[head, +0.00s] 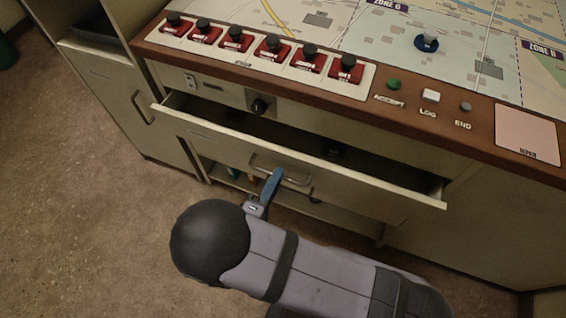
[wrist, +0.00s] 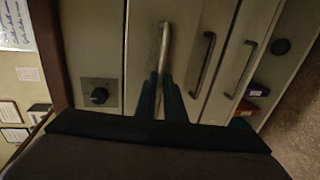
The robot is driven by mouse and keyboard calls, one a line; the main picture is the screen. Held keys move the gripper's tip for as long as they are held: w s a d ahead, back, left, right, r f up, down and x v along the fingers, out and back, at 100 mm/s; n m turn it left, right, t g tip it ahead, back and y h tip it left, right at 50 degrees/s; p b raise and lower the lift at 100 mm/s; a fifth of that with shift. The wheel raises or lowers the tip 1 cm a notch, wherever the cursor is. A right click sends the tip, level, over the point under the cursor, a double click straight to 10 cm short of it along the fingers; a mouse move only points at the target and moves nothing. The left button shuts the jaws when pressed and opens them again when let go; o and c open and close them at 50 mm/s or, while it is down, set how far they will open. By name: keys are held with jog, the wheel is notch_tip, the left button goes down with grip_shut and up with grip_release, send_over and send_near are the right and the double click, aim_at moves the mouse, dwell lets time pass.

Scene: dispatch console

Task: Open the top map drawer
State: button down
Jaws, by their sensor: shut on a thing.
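The top map drawer (head: 350,178) is a cream drawer under the console top, and it stands pulled out with its dark inside showing. Its metal bar handle (head: 296,180) is on the middle of its front. My gripper (head: 274,180) is at the handle with its blue fingers, shut on the bar. In the wrist view the two fingers (wrist: 168,92) close around the lower part of the pale handle bar (wrist: 164,50).
A black knob (head: 260,105) sits above the drawer. A cabinet with a handle (head: 142,106) stands at left. An open shelf lies below the drawer.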

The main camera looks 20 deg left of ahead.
jog(key=f+v, duration=0.1)
jog(key=v, duration=0.5)
jog(key=shift+s, duration=0.3)
jog(key=shift+f, duration=0.1)
jog(key=c, duration=1.9)
grip_release()
jog(key=shift+o, duration=0.2)
